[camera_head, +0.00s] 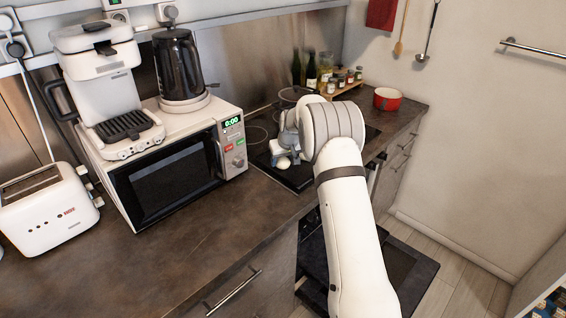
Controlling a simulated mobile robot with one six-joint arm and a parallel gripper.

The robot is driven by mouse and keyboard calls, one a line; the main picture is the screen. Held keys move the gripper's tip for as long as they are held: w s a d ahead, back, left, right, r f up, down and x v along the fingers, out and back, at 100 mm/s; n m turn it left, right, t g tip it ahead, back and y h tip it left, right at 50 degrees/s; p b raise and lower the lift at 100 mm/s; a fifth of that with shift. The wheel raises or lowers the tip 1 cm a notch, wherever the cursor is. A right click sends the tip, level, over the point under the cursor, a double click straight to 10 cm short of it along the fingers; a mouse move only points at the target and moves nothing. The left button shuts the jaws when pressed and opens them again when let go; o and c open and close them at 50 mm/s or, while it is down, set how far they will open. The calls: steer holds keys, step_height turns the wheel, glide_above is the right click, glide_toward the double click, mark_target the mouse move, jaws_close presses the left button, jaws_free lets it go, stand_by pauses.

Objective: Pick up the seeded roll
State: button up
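My white arm reaches over the dark cooktop (300,178), and its wrist hides part of it. My gripper (284,160) is small in this view, pointing down low over the cooktop's near left part. A small pale rounded shape shows at its tip; I cannot tell whether it is a finger part or a held thing. I cannot tell whether the gripper is open or shut. I cannot make out a seeded roll anywhere in this view; it may be hidden behind my gripper or arm.
A microwave (165,180) carrying a coffee machine and kettle stands left of my gripper. A toaster (48,208) is at far left. A red pot (387,99) and a rack of jars (342,84) are behind. The oven door (410,270) hangs open below. The front counter is clear.

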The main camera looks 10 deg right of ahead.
steer(key=c, duration=0.5)
steer(key=shift+r, duration=0.1)
